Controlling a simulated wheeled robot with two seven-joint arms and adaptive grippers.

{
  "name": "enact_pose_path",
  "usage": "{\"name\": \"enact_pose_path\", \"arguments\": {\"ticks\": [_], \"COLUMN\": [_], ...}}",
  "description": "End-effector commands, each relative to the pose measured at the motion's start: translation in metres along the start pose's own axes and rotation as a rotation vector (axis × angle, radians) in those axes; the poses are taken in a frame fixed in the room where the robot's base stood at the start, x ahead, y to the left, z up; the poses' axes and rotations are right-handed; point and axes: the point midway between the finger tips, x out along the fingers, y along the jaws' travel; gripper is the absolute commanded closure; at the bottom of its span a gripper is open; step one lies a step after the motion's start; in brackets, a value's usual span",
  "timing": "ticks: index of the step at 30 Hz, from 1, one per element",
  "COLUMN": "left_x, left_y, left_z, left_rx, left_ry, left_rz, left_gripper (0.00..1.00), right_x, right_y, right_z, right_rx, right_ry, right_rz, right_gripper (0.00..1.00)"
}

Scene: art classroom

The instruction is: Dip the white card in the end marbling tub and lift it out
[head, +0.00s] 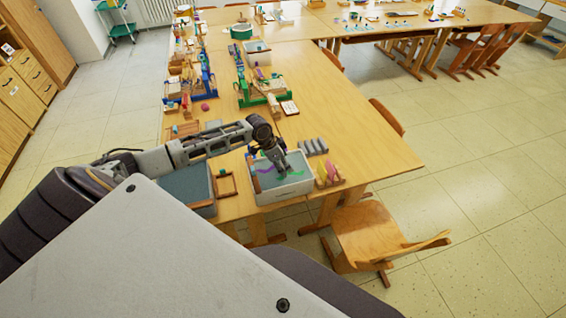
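The end marbling tub (284,194) is a pale box near the table's front end, with grey-blue liquid and green and purple swirls. My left arm comes in from the left, and my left gripper (281,170) points down over this tub, its fingertips at or just above the liquid. The fingers are too small and dark to tell whether they are open or shut. I cannot make out the white card; it may be hidden by the gripper or in the tub. My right gripper is not in view.
A chair (375,235) is close to the table (362,140), whose right side is clear.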

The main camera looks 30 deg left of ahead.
Motion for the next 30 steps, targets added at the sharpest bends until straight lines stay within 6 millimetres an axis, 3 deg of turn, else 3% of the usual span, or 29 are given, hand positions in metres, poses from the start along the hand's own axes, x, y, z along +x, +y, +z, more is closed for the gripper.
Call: {"name": "enact_pose_path", "arguments": {"ticks": [30], "left_x": [-0.029], "left_y": [0.000], "left_z": [-0.012], "left_rx": [0.000], "left_ry": [0.000], "left_rz": [-0.001], "left_gripper": [0.43], "right_x": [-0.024], "right_y": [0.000], "right_z": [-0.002], "right_rx": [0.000], "right_ry": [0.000], "right_rz": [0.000], "right_gripper": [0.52]}}
